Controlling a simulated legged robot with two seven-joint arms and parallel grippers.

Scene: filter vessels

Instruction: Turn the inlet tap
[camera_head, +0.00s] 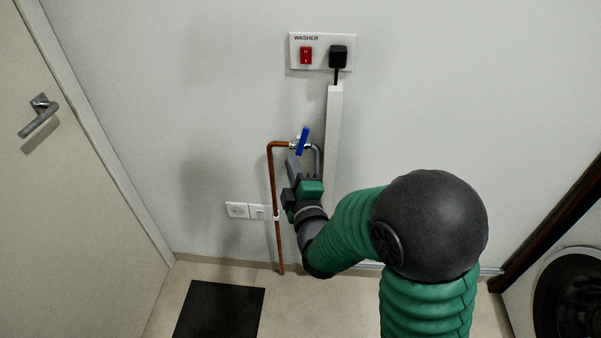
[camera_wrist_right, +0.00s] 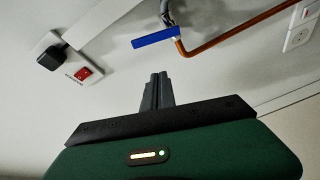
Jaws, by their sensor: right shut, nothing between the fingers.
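The inlet tap has a blue lever handle (camera_head: 303,141) on a valve where the copper pipe (camera_head: 271,185) meets a grey hose (camera_head: 319,160). In the head view the handle stands nearly upright, tilted slightly right at its top. The wrist view also shows the blue handle (camera_wrist_right: 155,43), ahead of the fingers. My right gripper (camera_head: 292,160) is just below and left of the handle; in the wrist view its fingertips (camera_wrist_right: 159,75) are together and empty. A gap shows between fingertips and handle in the wrist view. My left gripper is not in view.
A washer panel (camera_head: 319,64) with a red switch (camera_head: 306,55) and black plug (camera_head: 338,56) is above. White trunking (camera_head: 334,130) runs down beside the tap. Wall sockets (camera_head: 238,210) are lower left, a door (camera_head: 60,190) is left, and a washing machine (camera_head: 556,285) is right.

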